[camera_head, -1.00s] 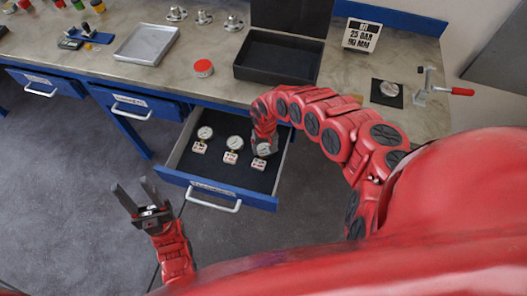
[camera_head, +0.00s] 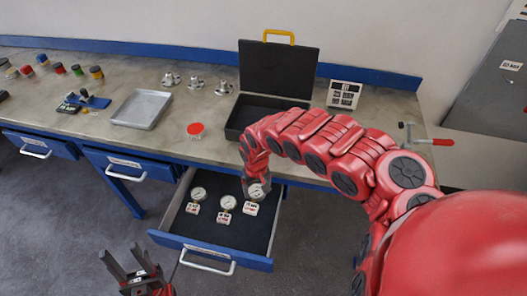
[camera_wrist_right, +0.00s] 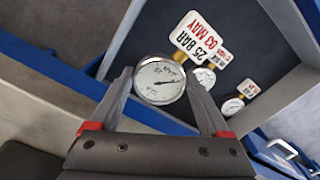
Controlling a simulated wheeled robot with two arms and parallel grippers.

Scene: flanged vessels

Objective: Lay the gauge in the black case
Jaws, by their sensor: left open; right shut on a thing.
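The black case (camera_head: 262,104) stands open on the bench, its lid (camera_head: 275,68) upright behind it. My right gripper (camera_head: 257,184) is shut on the right-hand gauge (camera_head: 258,191), which is a little above the open drawer. In the right wrist view this gauge (camera_wrist_right: 160,80) has a round white dial between the fingertips (camera_wrist_right: 160,85). Its white tag (camera_wrist_right: 200,38) reads 25 BAR, 03 MAY in red. A left gauge (camera_head: 198,193) and a middle gauge (camera_head: 228,202) lie in the drawer with their own tags. My left gripper (camera_head: 121,254) is open and empty, left of the drawer.
The drawer (camera_head: 205,228) is pulled out below the bench (camera_head: 180,145). A red-topped round tin (camera_head: 195,130) and a grey tray (camera_head: 142,109) stand left of the case.

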